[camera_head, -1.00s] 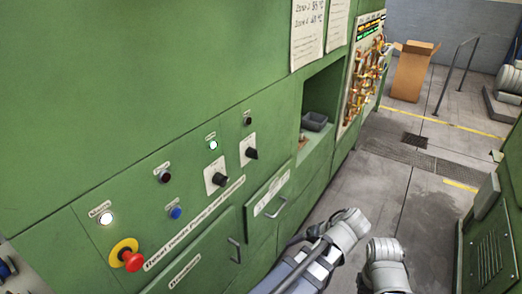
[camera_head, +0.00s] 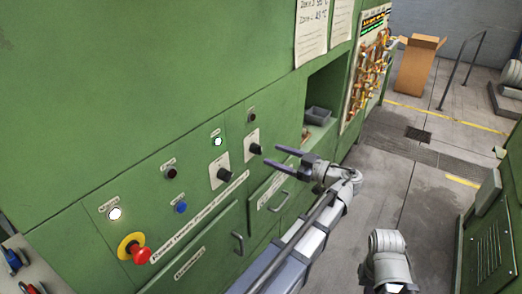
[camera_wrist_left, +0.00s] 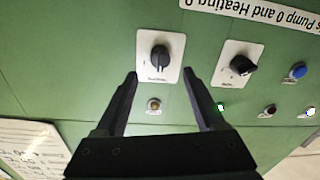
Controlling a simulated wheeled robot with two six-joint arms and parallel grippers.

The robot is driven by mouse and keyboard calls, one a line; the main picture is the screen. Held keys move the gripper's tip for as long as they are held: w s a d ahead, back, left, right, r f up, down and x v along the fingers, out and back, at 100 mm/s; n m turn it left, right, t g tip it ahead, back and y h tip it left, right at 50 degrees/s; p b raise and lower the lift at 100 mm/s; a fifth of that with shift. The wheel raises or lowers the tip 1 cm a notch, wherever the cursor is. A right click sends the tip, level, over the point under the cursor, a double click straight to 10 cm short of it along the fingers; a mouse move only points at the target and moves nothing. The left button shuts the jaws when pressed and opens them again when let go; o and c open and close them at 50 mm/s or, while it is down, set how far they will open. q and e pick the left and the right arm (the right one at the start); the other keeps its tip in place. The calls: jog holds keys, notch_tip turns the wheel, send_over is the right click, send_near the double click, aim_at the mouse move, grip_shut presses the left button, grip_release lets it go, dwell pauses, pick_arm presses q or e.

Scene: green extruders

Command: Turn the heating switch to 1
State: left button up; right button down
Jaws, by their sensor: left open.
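Two black rotary switches on white plates sit on the green panel: a right one (camera_head: 254,148) and a left one (camera_head: 222,173). Their small labels are too blurred to tell which is heating. My left gripper (camera_head: 272,156) is open and empty, its two dark fingers pointing at the panel close to the right switch. In the left wrist view, the right switch (camera_wrist_left: 160,58) lies between and beyond the fingertips (camera_wrist_left: 160,74), apparently untouched. The left switch (camera_wrist_left: 243,65) is to the right there, its knob tilted. My right arm shows at the lower right, but its gripper is out of view.
A red emergency button (camera_head: 138,254), blue button (camera_head: 180,207) and lit green lamp (camera_head: 217,141) are on the panel. A recess with a grey bin (camera_head: 318,115) is right of the switches. The aisle floor (camera_head: 400,180) is clear.

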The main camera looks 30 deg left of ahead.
aim_at(261, 150)
pick_arm(q)
jog(key=a, duration=0.6)
jog(key=shift+w+a, duration=0.1)
jog(key=shift+c, duration=0.3)
grip_shut()
